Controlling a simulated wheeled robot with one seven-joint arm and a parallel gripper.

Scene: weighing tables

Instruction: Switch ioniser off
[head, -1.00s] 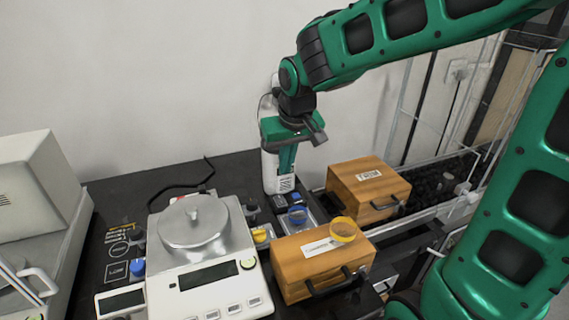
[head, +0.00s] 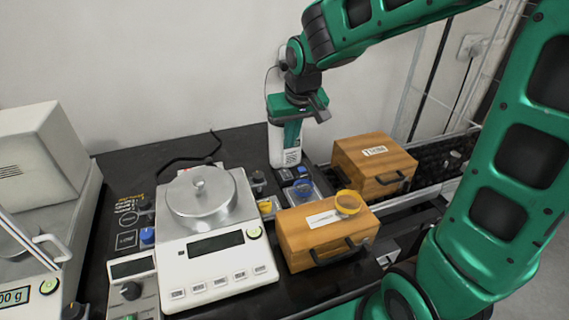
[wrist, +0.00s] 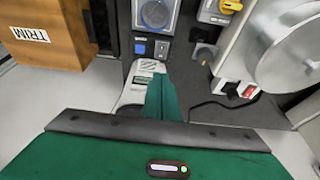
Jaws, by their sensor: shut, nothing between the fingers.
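The ioniser looks to be the white upright unit (head: 285,156) at the back of the black table, with dark slots low on its front. In the wrist view its white body (wrist: 136,88) is partly hidden by my gripper. A small block with a black part and a blue rocker (wrist: 161,49) stands just beyond it; it shows small in the head view (head: 290,172). My gripper (wrist: 160,78) is shut and empty, pointing down in front of the unit. Its green fingers overlap the unit in view; I cannot tell whether they touch. The rocker's position is unclear.
A balance with a round steel pan (head: 200,196) stands left of the unit. A red rocker (wrist: 249,91) shows near the balance in the wrist view.

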